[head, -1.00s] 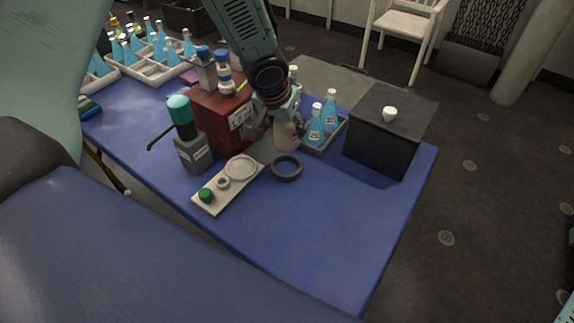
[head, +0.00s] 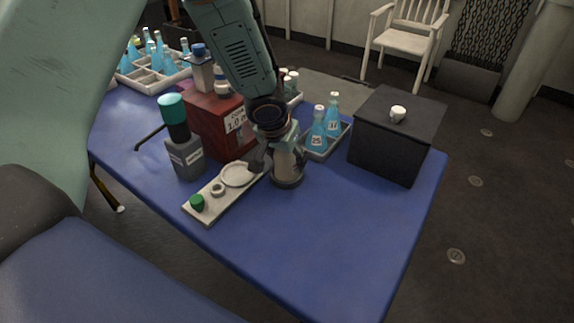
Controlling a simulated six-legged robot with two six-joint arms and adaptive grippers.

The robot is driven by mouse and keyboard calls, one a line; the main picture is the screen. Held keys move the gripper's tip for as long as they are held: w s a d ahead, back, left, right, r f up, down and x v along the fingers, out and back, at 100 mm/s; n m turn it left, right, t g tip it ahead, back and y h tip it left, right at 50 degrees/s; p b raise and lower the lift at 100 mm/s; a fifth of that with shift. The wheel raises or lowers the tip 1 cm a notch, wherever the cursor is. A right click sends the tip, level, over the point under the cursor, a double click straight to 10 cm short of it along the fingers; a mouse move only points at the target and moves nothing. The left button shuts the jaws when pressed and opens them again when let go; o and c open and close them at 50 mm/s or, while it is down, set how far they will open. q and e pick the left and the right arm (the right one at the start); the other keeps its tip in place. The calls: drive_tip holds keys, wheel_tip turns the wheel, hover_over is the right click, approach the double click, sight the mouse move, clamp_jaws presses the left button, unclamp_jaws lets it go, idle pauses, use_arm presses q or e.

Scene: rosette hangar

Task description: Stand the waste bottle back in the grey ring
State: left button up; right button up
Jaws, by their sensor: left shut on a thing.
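The waste bottle (head: 287,166) is a pale, beige-tinted bottle, upright on the blue table, with its upper part hidden by my gripper. My left gripper (head: 276,157) is shut on it, reaching down from above. The dark grey ring (head: 288,183) shows at the bottle's base, mostly covered by it. The bottle stands at or just over the ring; I cannot tell whether its base is fully down inside. My right gripper is not in view.
Close to the left are a white tray (head: 208,207) with a round dish and green cap, a grey bottle (head: 185,158) with a teal top, and a red box (head: 213,120). Blue flasks (head: 318,130) in a tray and a black box (head: 385,150) stand right. The front table is clear.

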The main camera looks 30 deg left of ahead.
use_arm(q)
drive_tip(key=shift+f, duration=0.5)
drive_tip(key=shift+a, duration=0.1)
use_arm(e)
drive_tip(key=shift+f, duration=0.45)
use_arm(q)
drive_tip(key=shift+f+b, duration=0.1)
drive_tip(key=shift+b, duration=0.25)
drive_tip(key=o, duration=1.3)
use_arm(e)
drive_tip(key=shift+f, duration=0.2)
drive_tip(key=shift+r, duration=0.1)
